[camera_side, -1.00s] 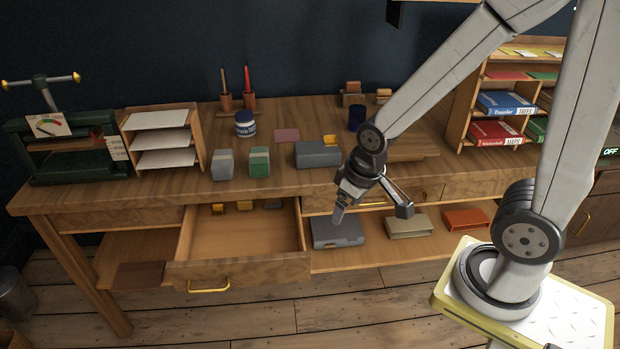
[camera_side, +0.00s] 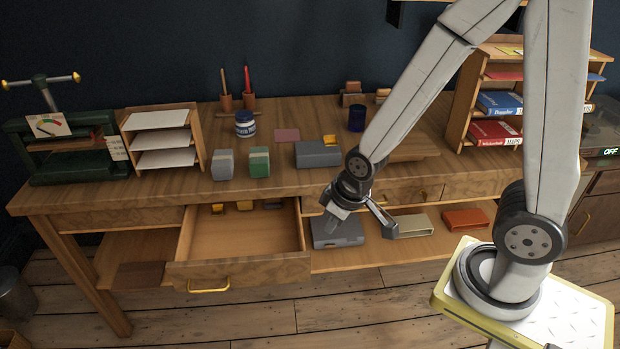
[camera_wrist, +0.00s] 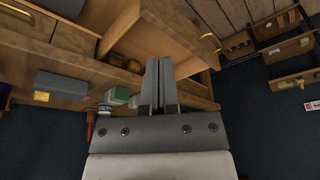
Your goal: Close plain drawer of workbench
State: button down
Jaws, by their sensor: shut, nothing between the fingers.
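The plain drawer (camera_side: 240,271) of the wooden workbench (camera_side: 120,191) is pulled well out, with a yellow handle (camera_side: 209,286) on its front. A few small yellow and grey items lie at its back. My gripper (camera_side: 331,222) is shut and empty, to the right of the open drawer, just in front of the bench edge and above a grey box on the lower shelf. In the wrist view the shut fingers (camera_wrist: 160,82) point toward a wooden drawer-like part (camera_wrist: 163,38); contact cannot be told.
On the lower shelf are a grey box (camera_side: 340,236), a beige box (camera_side: 411,226) and an orange box (camera_side: 466,219). The benchtop holds a green press (camera_side: 70,150), a paper rack (camera_side: 163,140) and small boxes. Bare floor lies in front of the drawer.

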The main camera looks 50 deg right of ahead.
jog(key=s+a+f+n+t, duration=0.1)
jog(key=a+f+n+t, duration=0.1)
jog(key=f, duration=0.5)
jog(key=s+a+f+n+t+h, duration=0.1)
jog(key=a+f+n+t, duration=0.1)
jog(key=f+n, duration=0.2)
jog(key=shift+a+f, duration=0.2)
jog(key=shift+f, duration=1.3)
jog(key=shift+w+f, duration=0.1)
send_near(297, 276)
notch_tip(297, 276, down, 4)
jog(key=w+a, duration=0.2)
jog(key=shift+w+d+f, duration=0.1)
jog(key=shift+w+d, duration=0.2)
jog(key=shift+d, duration=0.2)
jog(key=shift+w+d+f, duration=0.1)
jog(key=shift+w+d, duration=0.2)
jog(key=shift+d, duration=0.2)
jog(key=shift+w+d, duration=0.1)
